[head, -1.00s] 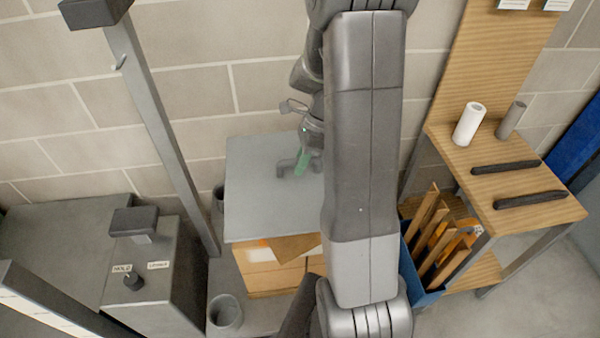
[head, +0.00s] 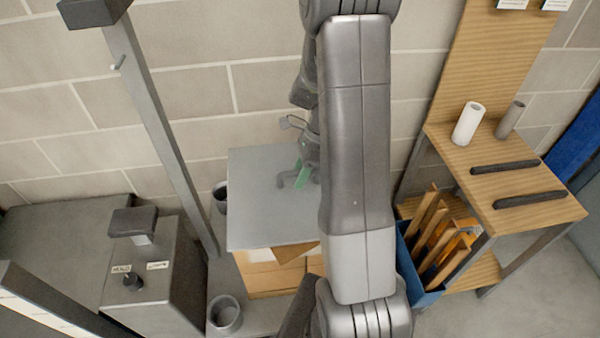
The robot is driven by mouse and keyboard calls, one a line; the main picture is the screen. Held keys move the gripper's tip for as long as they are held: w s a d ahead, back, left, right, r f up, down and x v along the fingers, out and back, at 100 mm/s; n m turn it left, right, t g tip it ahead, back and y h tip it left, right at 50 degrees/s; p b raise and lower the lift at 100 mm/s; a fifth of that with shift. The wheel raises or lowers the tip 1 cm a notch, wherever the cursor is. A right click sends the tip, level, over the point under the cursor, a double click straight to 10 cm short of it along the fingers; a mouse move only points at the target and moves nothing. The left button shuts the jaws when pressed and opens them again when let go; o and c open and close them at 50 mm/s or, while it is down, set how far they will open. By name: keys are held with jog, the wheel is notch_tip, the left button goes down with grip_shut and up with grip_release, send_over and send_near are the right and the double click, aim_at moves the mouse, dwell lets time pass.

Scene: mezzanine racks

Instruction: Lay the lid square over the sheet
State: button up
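The lid (head: 262,207) is a flat grey plate with a raised grey handle on top. It hangs over a stack of light brown cartons (head: 262,281) in the middle of the head view. My gripper (head: 302,181), with green fingers, is at the handle and appears shut on it, though my arm hides part of the grip. A darker brown corner (head: 290,253), perhaps of the sheet, shows under the lid's front edge. The rest of it is hidden by the lid. The lid's right side is hidden behind my arm.
A grey post (head: 160,125) rises close to the lid's left. Grey cups (head: 224,315) stand at the stack's left. A grey control box (head: 150,275) is further left. A wooden bench (head: 515,190) and blue bin (head: 425,292) are right. The block wall (head: 255,90) is behind.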

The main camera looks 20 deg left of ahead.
aim_at(296, 173)
jog(key=shift+r, duration=0.1)
jog(key=v, duration=1.2)
jog(key=x, duration=1.2)
jog(key=shift+s+f, duration=0.1)
jog(key=shift+f, duration=0.2)
notch_tip(296, 173, up, 3)
jog(key=shift+f, duration=0.1)
jog(key=shift+r, duration=0.75)
jog(key=shift+f, duration=0.1)
